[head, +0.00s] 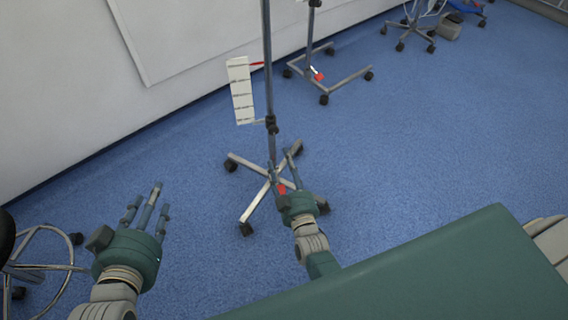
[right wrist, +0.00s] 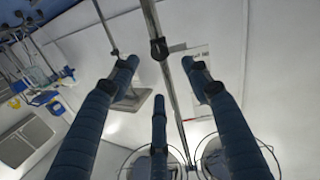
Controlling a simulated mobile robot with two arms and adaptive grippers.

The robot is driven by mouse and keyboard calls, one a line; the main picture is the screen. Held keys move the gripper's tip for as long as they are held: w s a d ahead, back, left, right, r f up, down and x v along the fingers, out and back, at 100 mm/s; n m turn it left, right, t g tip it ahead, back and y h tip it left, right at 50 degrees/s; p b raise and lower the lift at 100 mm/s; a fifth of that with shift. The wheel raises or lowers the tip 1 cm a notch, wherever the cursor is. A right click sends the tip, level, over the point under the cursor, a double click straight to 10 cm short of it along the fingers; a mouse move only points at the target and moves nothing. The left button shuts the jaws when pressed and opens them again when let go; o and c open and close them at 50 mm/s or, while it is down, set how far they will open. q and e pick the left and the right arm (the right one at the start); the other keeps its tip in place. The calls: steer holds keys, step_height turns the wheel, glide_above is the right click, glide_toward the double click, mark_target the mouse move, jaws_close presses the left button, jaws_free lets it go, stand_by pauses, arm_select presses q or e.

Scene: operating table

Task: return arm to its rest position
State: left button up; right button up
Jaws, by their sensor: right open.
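My left gripper (head: 148,200) is at the lower left of the head view. Its fingers point up the picture, spread and empty, above the blue floor. My right gripper (head: 285,172) is near the middle of the head view, beyond the edge of the green operating table (head: 430,270). It overlaps the base of a pole stand (head: 271,125) there; whether it touches the stand cannot be told. In the right wrist view its dark fingers (right wrist: 157,85) are spread apart with nothing held between them.
A white ruled card (head: 241,90) hangs beside the pole. A second wheeled stand (head: 326,78) is farther back. A metal-framed wheeled item (head: 40,250) is at the left edge. A pale wall (head: 60,90) bounds the left. Open blue floor lies at the right.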

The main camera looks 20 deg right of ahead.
steer(key=shift+r, duration=0.1)
stand_by(0.5)
